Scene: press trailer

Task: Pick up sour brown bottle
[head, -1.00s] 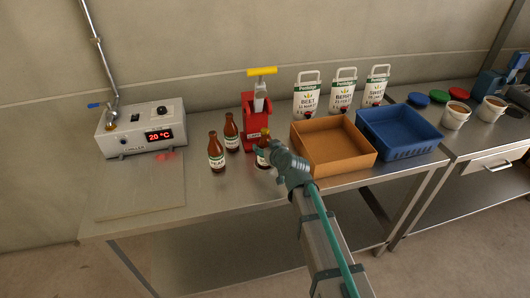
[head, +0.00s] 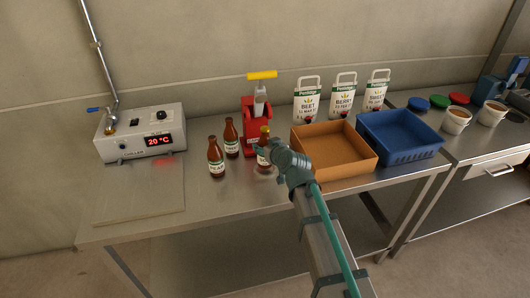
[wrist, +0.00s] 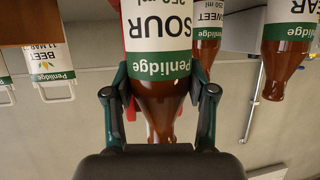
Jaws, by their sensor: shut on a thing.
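The sour brown bottle (head: 264,142) stands on the steel table in front of the red capper; my arm partly covers it. In the wrist view, which is upside down, its SOUR label with a green band (wrist: 160,45) faces me. My gripper (head: 269,154) is at the bottle's right side in the head view. In the wrist view my gripper (wrist: 160,92) has a finger on each side of the bottle's shoulder and is shut on it. I cannot tell any gap under the bottle.
Two similar brown bottles, pear (head: 216,158) and sweet (head: 231,139), stand close on the left. The red capper (head: 249,115) is behind. An orange-brown crate (head: 352,178) and a blue crate (head: 410,155) are at right. The chiller (head: 140,130) is at left.

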